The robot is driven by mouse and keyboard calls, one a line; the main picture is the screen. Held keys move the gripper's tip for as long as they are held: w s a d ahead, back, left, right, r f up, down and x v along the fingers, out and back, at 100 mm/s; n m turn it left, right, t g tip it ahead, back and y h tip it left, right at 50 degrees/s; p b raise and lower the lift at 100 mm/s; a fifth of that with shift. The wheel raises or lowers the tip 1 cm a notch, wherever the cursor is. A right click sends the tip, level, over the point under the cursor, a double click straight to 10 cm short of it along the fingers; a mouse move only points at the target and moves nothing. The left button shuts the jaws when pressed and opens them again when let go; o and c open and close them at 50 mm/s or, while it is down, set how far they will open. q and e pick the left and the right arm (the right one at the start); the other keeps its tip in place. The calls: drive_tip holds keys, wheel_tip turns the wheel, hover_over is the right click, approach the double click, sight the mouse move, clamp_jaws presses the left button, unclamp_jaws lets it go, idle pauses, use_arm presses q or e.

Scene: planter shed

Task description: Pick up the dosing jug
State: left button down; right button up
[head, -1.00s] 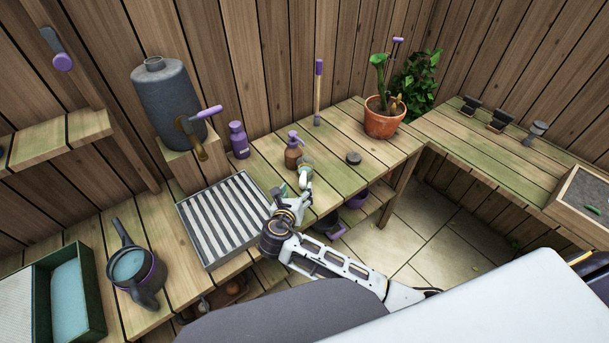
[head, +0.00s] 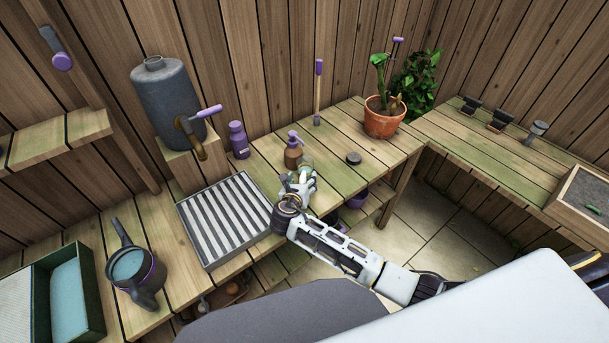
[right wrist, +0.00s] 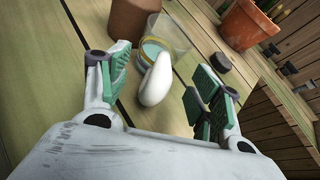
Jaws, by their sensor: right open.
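The dosing jug appears to be the small clear vessel (right wrist: 165,42) with a yellow band and a thick white handle (right wrist: 156,82), upright on the bench in the right wrist view. In the head view my right gripper (head: 302,177) largely hides it. In the right wrist view my right gripper (right wrist: 160,80) is open, with green-padded fingers on either side of the handle. The handle lies between the fingers, with gaps on both sides. My left gripper is not in view.
A brown pump bottle (head: 293,154) stands close behind the jug. A dark round lid-like piece (head: 353,158) lies to the right, before a potted plant (head: 383,120). A slatted tray (head: 183,222) is to the left, a dark watering can (head: 147,289) further left.

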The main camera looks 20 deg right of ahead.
sight(305, 172)
drive_tip(key=shift+w, duration=0.1)
drive_tip(key=shift+x, duration=2.5)
drive_tip(key=shift+r, duration=0.1)
drive_tip(key=shift+c, duration=0.5)
drive_tip(key=c, duration=0.8)
drive_tip(key=shift+o, duration=0.2)
drive_tip(key=shift+r, duration=0.4)
drive_tip(key=shift+d+r, duration=0.1)
drive_tip(key=shift+r, duration=1.35)
drive_tip(key=shift+s+d, duration=1)
drive_tip(key=shift+s, duration=1.8)
drive_tip(key=shift+s+d, duration=1)
drive_tip(key=shift+s, duration=1.75)
drive_tip(key=shift+s+d, duration=1)
drive_tip(key=shift+s, duration=1.8)
